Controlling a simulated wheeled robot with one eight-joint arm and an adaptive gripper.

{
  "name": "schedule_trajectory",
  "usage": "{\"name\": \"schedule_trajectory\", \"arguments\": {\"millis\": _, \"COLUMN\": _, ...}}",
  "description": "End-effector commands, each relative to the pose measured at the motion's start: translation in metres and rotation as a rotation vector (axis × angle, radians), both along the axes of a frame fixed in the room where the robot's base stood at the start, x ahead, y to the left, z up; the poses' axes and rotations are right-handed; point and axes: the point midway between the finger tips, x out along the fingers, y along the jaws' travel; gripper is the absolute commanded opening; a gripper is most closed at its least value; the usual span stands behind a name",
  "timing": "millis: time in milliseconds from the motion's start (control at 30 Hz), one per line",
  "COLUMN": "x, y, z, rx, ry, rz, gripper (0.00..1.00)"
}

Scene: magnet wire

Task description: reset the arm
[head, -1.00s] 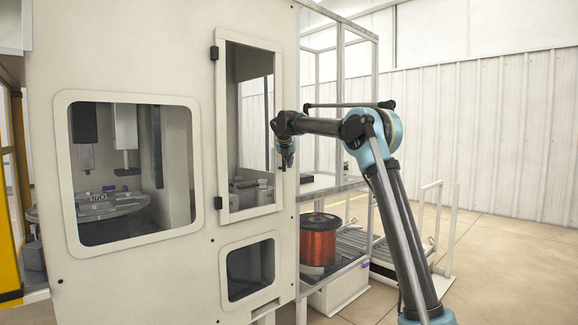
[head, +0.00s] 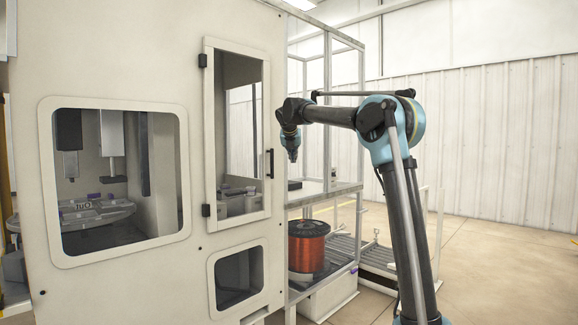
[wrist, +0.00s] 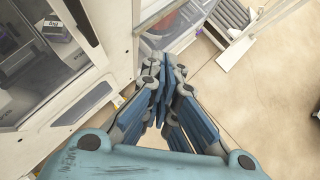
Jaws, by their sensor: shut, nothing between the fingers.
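My gripper (head: 292,155) hangs from the end of my raised, bent arm in the head view, pointing down, to the right of the machine's tall narrow door (head: 238,130). In the wrist view my gripper (wrist: 160,65) has its blue fingers drawn together with nothing between them. The fingers are apart from the machine's cream front.
The cream machine (head: 130,270) with windows fills the left. The door's black handle (head: 270,163) is close to my gripper. A copper wire spool (head: 307,245) stands on a lower shelf. A roller conveyor (head: 375,255) lies beyond. Open floor (head: 500,270) is at right.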

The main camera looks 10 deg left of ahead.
Motion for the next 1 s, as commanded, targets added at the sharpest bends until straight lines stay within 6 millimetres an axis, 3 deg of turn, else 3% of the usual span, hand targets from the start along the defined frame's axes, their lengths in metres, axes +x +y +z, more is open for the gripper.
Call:
{"name": "schedule_trajectory", "arguments": {"millis": 167, "x": -0.009, "y": -0.013, "z": 0.003, "rx": 0.024, "ry": 0.008, "rz": -0.031, "gripper": 0.0}}
{"name": "schedule_trajectory", "arguments": {"millis": 367, "x": -0.042, "y": -0.066, "z": -0.011, "rx": 0.169, "ry": 0.05, "rz": -0.228, "gripper": 0.0}}
{"name": "schedule_trajectory", "arguments": {"millis": 700, "x": -0.132, "y": -0.171, "z": -0.056, "rx": 0.488, "ry": 0.125, "rz": -0.693, "gripper": 0.0}}
{"name": "schedule_trajectory", "arguments": {"millis": 1000, "x": -0.224, "y": -0.246, "z": -0.112, "rx": 0.746, "ry": 0.161, "rz": -1.117, "gripper": 0.0}}
